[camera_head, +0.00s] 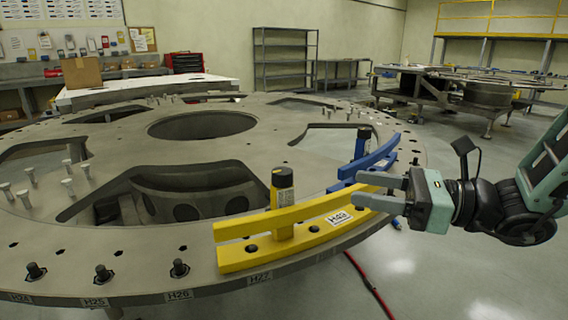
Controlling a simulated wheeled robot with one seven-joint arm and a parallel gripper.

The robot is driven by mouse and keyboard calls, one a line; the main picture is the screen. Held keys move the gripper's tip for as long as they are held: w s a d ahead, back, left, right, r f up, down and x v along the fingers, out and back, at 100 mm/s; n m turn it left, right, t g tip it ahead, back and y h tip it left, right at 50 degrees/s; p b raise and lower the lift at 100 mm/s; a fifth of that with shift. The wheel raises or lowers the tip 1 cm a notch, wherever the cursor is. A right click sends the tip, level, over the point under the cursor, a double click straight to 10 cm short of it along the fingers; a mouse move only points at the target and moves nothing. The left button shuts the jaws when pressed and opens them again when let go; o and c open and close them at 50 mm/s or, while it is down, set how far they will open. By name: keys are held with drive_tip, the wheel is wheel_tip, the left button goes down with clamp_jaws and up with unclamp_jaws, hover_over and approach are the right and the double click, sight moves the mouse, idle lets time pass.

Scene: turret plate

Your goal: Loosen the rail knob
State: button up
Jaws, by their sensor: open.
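A yellow rail (310,228) is mounted near the front right rim of the round grey turret plate (215,258). A black and yellow knob (282,190) stands upright on it. A blue rail (366,166) with a dark knob (362,141) lies behind it, farther along the rim. My gripper (361,192) reaches in from the right, with its two grey fingers open and pointing left. It is right of the yellow rail's knob and apart from it. The fingers partly cover the yellow rail's right end and the near part of the blue rail. I see nothing between the fingers.
Several black bolts (180,268) stand along the front rim, and pale studs (67,187) stand at the left. The plate has large cutouts and a central hole (202,125). A red hose (370,287) lies on the floor. Shelves (286,58) stand at the back.

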sight(282, 170)
drive_tip(key=x, duration=1.5)
drive_tip(key=c, duration=0.9)
